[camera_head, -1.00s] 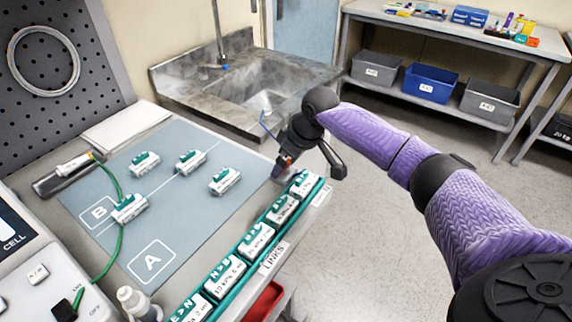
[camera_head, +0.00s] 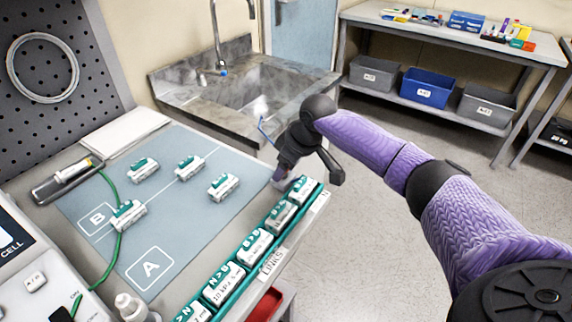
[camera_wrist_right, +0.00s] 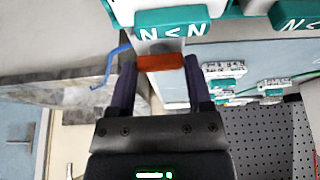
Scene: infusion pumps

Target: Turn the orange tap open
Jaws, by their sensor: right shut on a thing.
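The orange tap (camera_wrist_right: 160,62) shows in the right wrist view as a short orange bar spanning the gap between my right gripper's two dark fingers. My right gripper (camera_head: 284,167) is shut on it, at the far right corner of the bench beside the end of the link rack. In the head view the gripper hides the tap. A pale part (camera_head: 281,178) shows just below the fingers. My left gripper is not in view.
The teal link rack (camera_head: 226,302) with several white and teal links runs along the bench's right edge. Several similar units stand on the blue-grey mat (camera_head: 190,235). A stone sink (camera_head: 195,98) lies behind the gripper. The floor to the right is clear.

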